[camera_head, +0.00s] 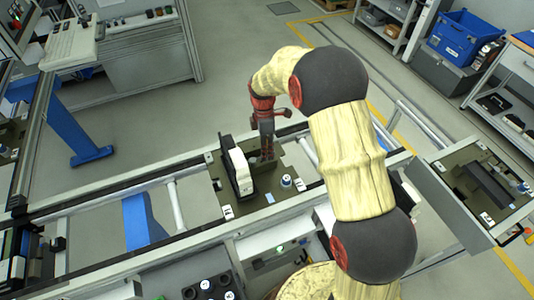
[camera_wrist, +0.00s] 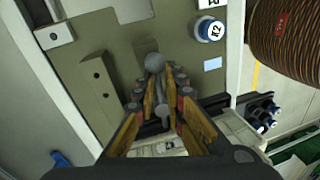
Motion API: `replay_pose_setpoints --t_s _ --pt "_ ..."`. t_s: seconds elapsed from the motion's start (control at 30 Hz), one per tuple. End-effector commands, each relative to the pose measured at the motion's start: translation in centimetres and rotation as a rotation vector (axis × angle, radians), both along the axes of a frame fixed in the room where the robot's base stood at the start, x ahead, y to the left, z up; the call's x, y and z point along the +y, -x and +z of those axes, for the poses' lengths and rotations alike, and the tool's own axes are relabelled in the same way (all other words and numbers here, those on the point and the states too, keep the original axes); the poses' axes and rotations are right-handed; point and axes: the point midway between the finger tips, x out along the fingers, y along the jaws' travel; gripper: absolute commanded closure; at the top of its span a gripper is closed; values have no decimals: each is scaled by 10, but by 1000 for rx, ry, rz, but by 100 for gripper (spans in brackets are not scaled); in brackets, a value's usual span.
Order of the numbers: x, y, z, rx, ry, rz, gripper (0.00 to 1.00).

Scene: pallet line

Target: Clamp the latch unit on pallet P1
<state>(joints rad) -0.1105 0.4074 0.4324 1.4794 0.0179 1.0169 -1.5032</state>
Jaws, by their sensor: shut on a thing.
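An olive pallet (camera_head: 221,197) sits on the rail line in the head view and fills much of the wrist view (camera_wrist: 105,42). A white and black unit (camera_head: 240,172) stands upright on it; I cannot tell for sure that it is the latch unit. My gripper (camera_head: 266,150) points down at the pallet, just right of this unit. In the wrist view my gripper (camera_wrist: 163,88) is shut on a grey lever with a ball knob (camera_wrist: 154,62). The fingers hide part of the lever. Whether the unit is clamped cannot be seen. No P1 label is readable.
A round part marked K2 (camera_wrist: 209,30) and a dark olive block (camera_wrist: 98,88) stand on the pallet near my fingers. Another pallet (camera_head: 460,180) with a dark block lies at the right.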

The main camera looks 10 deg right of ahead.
Motion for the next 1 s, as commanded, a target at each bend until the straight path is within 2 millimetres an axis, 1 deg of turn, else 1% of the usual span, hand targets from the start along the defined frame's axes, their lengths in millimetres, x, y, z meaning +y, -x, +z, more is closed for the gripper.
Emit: replay_pose_setpoints --t_s 0.1,0.33,0.87,0.9,1.0 --pt "1 -2 0 3 0 64 100" --pt "2 -7 1 0 0 141 100" --pt "2 -11 1 -8 -1 166 100" --pt "2 -12 2 -9 -1 166 86" --pt "2 -11 2 -8 0 165 81"
